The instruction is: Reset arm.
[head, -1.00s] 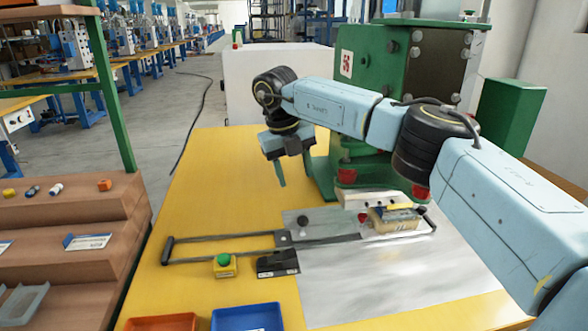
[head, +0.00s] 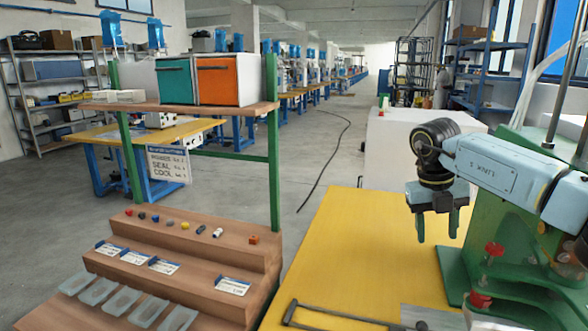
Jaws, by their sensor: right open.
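My right arm reaches in from the right edge in the head view. Its right gripper (head: 437,225) points down over the yellow table (head: 350,235), with two green fingers apart and nothing between them. The green machine (head: 510,230) stands just right of and behind the gripper. My left gripper is not in view.
A stepped brown rack (head: 185,258) with small coloured parts, label cards and clear trays stands at the left. A shelf above holds a teal bin (head: 174,80) and an orange bin (head: 217,80). A dark handle frame (head: 340,318) lies at the table's near edge. The table's middle is clear.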

